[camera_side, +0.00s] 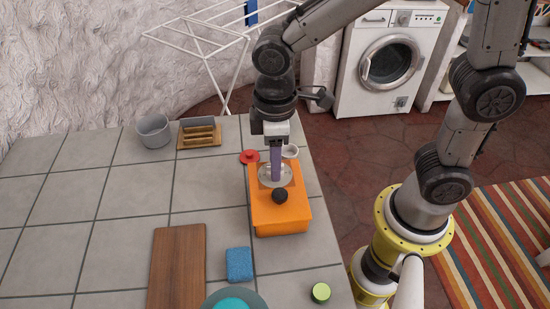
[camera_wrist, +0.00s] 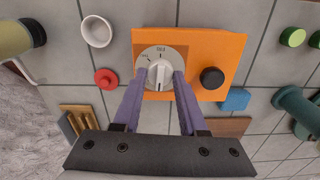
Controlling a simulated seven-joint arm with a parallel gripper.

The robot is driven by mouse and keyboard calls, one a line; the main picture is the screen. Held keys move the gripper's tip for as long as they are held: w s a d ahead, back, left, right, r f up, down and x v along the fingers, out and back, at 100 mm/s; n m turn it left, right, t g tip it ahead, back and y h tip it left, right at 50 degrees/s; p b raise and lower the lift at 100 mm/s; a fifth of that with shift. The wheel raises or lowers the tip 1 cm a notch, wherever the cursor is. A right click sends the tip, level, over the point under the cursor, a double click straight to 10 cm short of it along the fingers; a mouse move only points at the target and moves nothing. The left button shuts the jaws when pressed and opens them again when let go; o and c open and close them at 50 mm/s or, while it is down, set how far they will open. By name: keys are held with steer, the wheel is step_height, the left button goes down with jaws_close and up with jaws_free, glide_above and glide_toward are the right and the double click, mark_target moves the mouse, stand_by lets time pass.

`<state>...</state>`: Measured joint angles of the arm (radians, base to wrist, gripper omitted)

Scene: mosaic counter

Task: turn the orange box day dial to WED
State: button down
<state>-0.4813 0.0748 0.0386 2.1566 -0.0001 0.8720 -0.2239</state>
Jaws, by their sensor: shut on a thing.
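The orange box (camera_side: 281,222) stands near the right edge of the tiled counter and also shows in the wrist view (camera_wrist: 218,48). A round pale dial (camera_wrist: 145,53) with a raised light knob (camera_wrist: 160,72) is on its top, beside a black round knob (camera_wrist: 211,77). The dial carries small dark lettering along its far rim, too small to read surely. My gripper (camera_wrist: 158,82) has its two purple fingers on either side of the light knob, shut on it. In the side view my gripper (camera_side: 276,181) reaches down onto the dial and hides part of it.
A red knobbed disc (camera_side: 250,157) and a white cup (camera_side: 290,151) stand close behind the box. A grey pot (camera_side: 153,131) and wooden rack (camera_side: 199,136) are at the back.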

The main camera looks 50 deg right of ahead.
steer(key=m, duration=0.3)
steer(key=shift+m, duration=0.4)
steer(key=m, duration=0.8)
steer(key=shift+m, duration=2.6)
steer(key=shift+c, duration=2.2)
jaws_free()
step_height(320, 180, up, 14)
